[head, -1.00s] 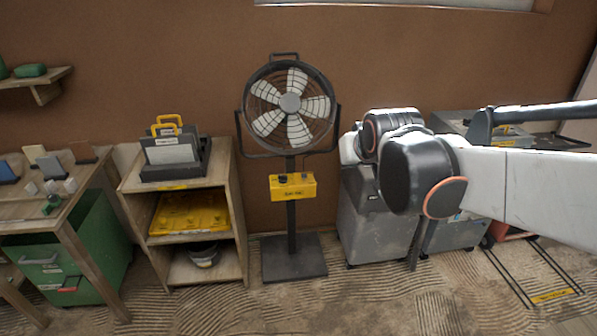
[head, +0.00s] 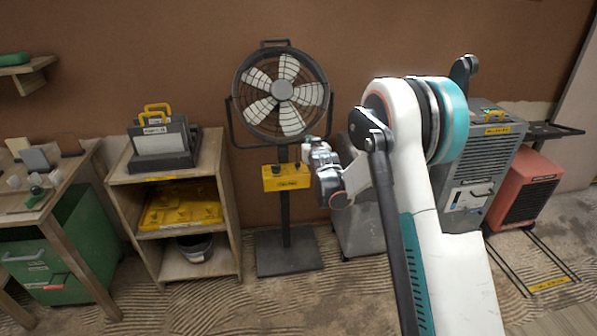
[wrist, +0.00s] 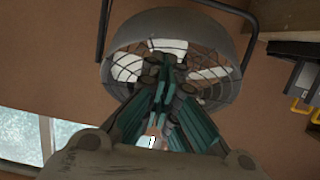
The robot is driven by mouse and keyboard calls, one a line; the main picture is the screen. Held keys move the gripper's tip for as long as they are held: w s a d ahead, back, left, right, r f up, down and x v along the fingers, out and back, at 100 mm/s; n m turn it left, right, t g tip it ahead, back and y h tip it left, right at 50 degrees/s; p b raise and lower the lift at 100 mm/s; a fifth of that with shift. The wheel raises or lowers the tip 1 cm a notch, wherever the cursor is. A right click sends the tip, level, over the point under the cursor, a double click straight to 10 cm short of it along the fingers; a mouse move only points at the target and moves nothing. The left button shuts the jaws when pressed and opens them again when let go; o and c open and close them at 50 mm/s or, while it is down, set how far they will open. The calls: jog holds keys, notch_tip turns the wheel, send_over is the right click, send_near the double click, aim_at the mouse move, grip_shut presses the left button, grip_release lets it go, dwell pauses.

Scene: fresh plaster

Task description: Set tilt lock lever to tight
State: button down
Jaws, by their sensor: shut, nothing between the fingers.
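The pedestal fan (head: 283,90) stands against the brown wall, its round cage in a dark U-shaped yoke. A yellow control box (head: 286,177) with dark knobs is on its post. I cannot make out the tilt lock lever; the yoke's lower right side is close to my arm's end. My gripper (wrist: 165,70) is shut and empty, its dark and teal fingers pointing at the fan cage (wrist: 215,72) in the wrist view. In the head view my gripper (head: 310,152) is just right of the post, below the cage; I cannot tell whether it touches the fan.
A wooden shelf unit (head: 227,190) with a dark case (head: 187,152) stands left of the fan. A grey machine (head: 468,185) and a red unit (head: 530,187) stand on the right. The floor before the fan is clear.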

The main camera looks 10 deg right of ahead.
jog(key=w+f+t+b, duration=0.1)
jog(key=f, duration=1)
jog(key=w+f+t+b, duration=0.1)
jog(key=w+f, duration=0.1)
jog(key=f, duration=0.9)
jog(key=shift+w+a+f+t+b, duration=0.2)
jog(key=shift+w+a+t+b, duration=0.1)
jog(key=shift+t, duration=0.1)
